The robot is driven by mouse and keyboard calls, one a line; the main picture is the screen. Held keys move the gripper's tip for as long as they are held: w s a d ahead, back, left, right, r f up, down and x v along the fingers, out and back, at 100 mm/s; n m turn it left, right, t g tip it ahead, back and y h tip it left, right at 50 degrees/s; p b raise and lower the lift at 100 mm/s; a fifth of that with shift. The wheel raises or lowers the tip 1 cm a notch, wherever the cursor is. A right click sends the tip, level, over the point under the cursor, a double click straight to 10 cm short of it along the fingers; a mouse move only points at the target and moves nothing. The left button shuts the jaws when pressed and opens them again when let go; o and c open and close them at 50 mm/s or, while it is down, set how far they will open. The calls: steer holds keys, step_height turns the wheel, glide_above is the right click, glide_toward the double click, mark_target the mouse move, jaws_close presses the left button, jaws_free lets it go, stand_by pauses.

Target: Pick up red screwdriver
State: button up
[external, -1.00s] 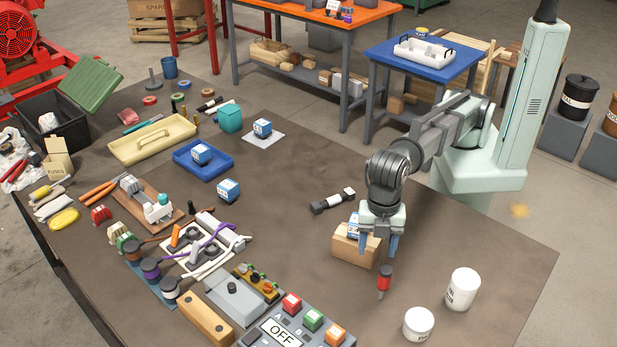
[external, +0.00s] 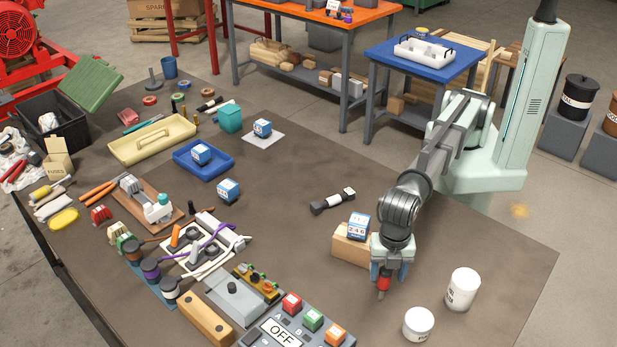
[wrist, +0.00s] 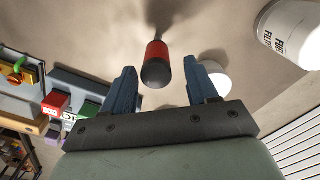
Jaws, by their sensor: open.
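The red screwdriver (external: 383,284) has a red handle with a dark end. It stands about upright on the brown table in the external view, with my gripper (external: 388,275) over its upper part. In the wrist view the screwdriver (wrist: 156,62) lies between and beyond the two blue fingers of my gripper (wrist: 165,88). The fingers are spread, with gaps on both sides of the handle. Whether the fingertips overlap the handle in height is hard to tell.
A cardboard box (external: 347,247) with a blue and white cube (external: 358,226) on it stands just left of my gripper. Two white jars (external: 418,323) (external: 462,289) stand to the right. The OFF control panel (external: 284,333) is at the front left.

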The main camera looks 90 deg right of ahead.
mark_target(384, 283)
steer(key=shift+w+d+f, duration=0.1)
steer(key=shift+f, duration=2.5)
steer(key=shift+c, duration=0.4)
jaws_close()
steer(key=shift+r, duration=0.15)
